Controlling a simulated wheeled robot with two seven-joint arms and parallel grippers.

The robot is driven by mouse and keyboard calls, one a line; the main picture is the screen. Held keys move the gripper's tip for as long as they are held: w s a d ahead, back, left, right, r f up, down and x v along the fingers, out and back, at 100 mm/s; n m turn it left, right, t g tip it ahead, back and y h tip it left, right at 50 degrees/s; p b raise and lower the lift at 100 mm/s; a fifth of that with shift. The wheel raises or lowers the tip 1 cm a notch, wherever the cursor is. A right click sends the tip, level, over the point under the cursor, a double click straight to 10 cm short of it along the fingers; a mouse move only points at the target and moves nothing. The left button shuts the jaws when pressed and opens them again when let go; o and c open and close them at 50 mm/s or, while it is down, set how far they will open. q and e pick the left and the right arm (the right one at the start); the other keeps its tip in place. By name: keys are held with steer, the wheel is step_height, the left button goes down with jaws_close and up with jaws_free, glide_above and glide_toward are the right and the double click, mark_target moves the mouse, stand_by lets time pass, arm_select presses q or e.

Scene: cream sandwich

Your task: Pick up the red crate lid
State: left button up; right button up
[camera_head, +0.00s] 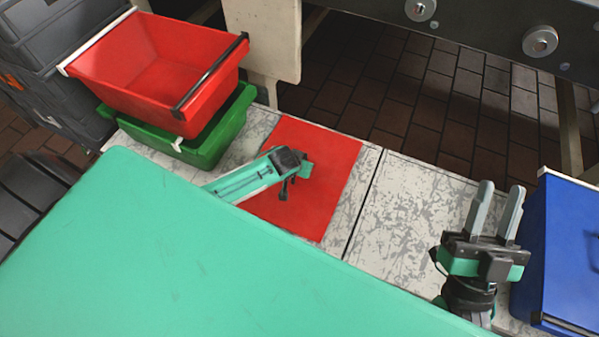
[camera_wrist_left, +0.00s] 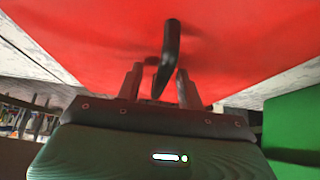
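The red crate lid (camera_head: 335,165) lies flat on the scratched pale worktop in the middle of the head view. It fills the top of the left wrist view (camera_wrist_left: 80,35), where its dark curved handle (camera_wrist_left: 171,45) stands out. My left gripper (camera_head: 289,186) is over the lid's left part, its fingers partly hidden in the head view. In the left wrist view, my left gripper (camera_wrist_left: 160,85) has its two fingers apart, with the handle between them. My right gripper (camera_head: 497,207) is open and empty over the worktop at the right.
A red crate (camera_head: 155,65) sits in a green crate (camera_head: 212,150) left of the lid. A blue box (camera_head: 565,255) stands at the right, close to my right gripper. The worktop (camera_head: 410,210) right of the lid is bare. A large teal surface covers the lower left.

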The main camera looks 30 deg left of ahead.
arm_select(q)
jaws_close()
steer(key=shift+r, duration=0.1)
stand_by(0.4)
